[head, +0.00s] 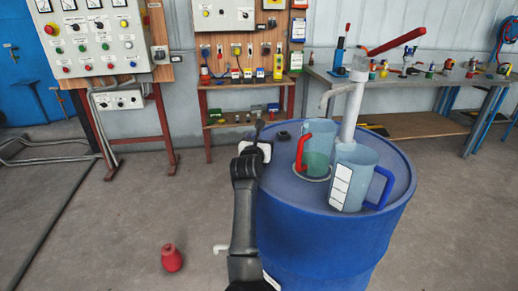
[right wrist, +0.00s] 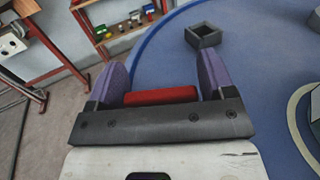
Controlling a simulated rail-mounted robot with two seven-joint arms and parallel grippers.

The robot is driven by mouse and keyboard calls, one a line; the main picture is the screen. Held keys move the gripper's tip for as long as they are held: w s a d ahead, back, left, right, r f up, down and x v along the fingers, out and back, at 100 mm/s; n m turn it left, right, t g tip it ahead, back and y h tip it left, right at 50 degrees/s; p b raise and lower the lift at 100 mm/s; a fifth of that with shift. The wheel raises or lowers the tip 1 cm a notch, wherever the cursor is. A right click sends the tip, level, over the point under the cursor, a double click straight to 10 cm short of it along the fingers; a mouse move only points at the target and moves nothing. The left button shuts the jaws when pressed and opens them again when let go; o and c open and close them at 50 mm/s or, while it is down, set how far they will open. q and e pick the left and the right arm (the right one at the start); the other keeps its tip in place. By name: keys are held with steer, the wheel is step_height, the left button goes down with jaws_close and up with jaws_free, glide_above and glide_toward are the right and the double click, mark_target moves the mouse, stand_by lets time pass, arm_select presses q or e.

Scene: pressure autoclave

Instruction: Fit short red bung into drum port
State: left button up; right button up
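In the head view my right gripper (head: 258,136) is over the left edge of the blue drum (head: 325,240). The drum port, a dark square collar (head: 283,136), is on the drum top just right of the gripper; in the right wrist view the collar (right wrist: 203,36) is ahead and right, apart from the bung. My left gripper is not in view.
On the drum top are a clear jug with red handle (head: 317,158), a jug with blue handle (head: 354,180) and a pale pump (head: 352,105). A red rounded object (head: 172,258) stands on the floor. Workbench (head: 425,90) and control panels (head: 95,40) line the back.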

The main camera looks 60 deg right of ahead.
steer(key=c, duration=0.6)
steer(key=shift+r, duration=0.15)
steer(key=shift+c, duration=0.2)
